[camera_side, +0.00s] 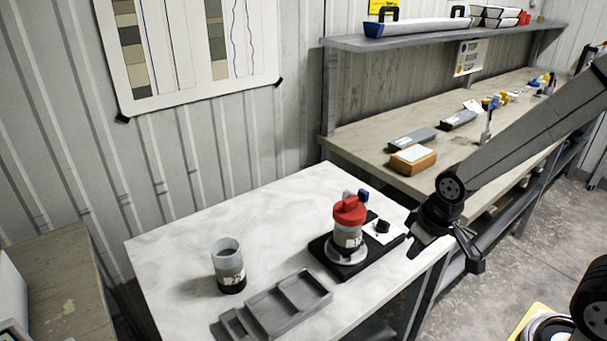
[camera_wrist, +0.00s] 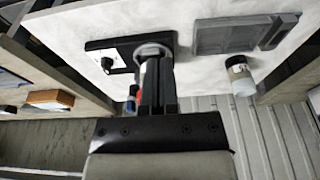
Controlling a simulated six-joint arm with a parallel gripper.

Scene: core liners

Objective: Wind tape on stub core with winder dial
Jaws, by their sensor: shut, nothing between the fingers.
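The winder has a black base (camera_side: 325,262) with a round grey turntable (camera_side: 347,255). A short pale core (camera_side: 347,236) with a printed label stands upright on it under a red cap (camera_side: 349,210). The winder's black dial (camera_side: 382,227) sits on a white plate at the base's right; it also shows in the wrist view (camera_wrist: 107,64). My gripper (camera_side: 415,247) is shut and empty, in the air to the right of the winder, apart from it. In the wrist view my fingers (camera_wrist: 158,85) hide much of the core and cap.
A second labelled core (camera_side: 228,262), grey above and dark below, stands upright at the table's left. A grey compartment tray (camera_side: 288,302) lies at the front. The white table (camera_side: 290,205) is clear behind them. A wooden bench (camera_side: 360,137) with tools stands behind right.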

